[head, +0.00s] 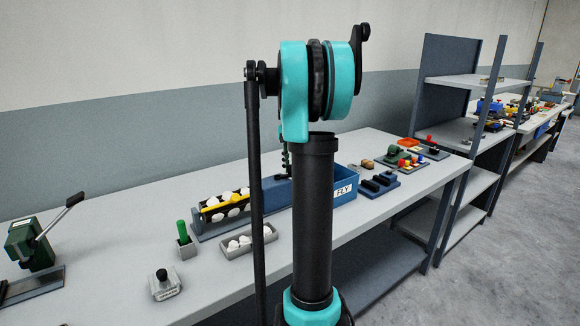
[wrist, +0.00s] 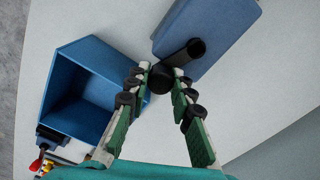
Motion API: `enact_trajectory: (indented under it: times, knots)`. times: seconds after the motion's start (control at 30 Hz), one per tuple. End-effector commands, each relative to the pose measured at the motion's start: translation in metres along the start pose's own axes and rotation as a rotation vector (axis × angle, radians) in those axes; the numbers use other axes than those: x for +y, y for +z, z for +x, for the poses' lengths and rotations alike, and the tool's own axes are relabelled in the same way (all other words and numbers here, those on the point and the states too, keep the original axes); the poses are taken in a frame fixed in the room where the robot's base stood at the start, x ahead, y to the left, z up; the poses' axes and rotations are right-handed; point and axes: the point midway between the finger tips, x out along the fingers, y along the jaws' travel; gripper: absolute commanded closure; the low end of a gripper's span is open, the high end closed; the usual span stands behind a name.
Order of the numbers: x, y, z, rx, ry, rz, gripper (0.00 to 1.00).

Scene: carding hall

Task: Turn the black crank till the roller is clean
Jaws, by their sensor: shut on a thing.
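In the wrist view my gripper (wrist: 160,72) is shut on the round black knob of the black crank (wrist: 188,51). The crank's arm runs from the knob to the blue housing (wrist: 207,35). In the head view the dark roller (head: 226,206) lies at the left end of the blue machine, with a yellow strip and several white fluff tufts on it. My arm hides the crank and most of the gripper there. The blue bin labelled FLY (head: 343,190) stands at the machine's right and shows empty in the wrist view (wrist: 92,82).
A grey tray of white tufts (head: 249,240), a green-handled tool in a block (head: 184,238) and a grey block with a black knob (head: 164,286) sit in front on the bench. A green lever device (head: 35,243) stands left. Small parts trays (head: 376,187) lie right.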

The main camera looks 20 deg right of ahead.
Motion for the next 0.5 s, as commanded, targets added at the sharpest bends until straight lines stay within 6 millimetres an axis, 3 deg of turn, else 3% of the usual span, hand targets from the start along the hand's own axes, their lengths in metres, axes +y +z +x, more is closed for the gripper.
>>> enact_trajectory:
  times: [0.5]
  knots:
    - [0.0052, 0.0064, 0.0000, -0.001, 0.000, 0.154, 1.00]
